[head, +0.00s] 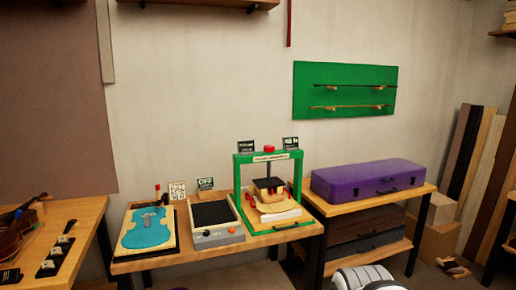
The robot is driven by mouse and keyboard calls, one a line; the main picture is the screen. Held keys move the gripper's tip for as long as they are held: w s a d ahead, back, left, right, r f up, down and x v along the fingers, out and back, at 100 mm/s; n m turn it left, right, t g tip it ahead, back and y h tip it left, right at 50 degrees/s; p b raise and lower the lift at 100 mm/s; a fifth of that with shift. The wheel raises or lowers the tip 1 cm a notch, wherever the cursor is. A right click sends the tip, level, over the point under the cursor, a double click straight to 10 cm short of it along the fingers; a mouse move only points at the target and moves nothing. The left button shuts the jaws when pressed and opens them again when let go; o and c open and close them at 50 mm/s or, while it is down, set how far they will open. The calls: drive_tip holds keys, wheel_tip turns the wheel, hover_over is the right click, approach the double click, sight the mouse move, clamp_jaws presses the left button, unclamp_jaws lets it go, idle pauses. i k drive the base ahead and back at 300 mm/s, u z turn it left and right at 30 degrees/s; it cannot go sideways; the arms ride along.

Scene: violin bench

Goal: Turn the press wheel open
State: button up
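A green press frame (240,178) stands at the right end of a wooden bench. A small red knob (269,149), which looks like the press wheel, sits on top of its crossbar. A dark screw runs down from the crossbar to a wooden block (268,184) inside the frame. Small red parts (279,190) show beside the block, and a pale layered piece lies below it. I cannot tell how tightly the block is pressed. White rounded parts of my own arm show at the bottom edge. My gripper's fingers are not seen.
A purple case (368,179) lies on a table to the right.

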sight(267, 148)
drive_tip(key=u, duration=0.15)
drive_tip(key=i, duration=2.35)
drive_tip(key=z, duration=0.2)
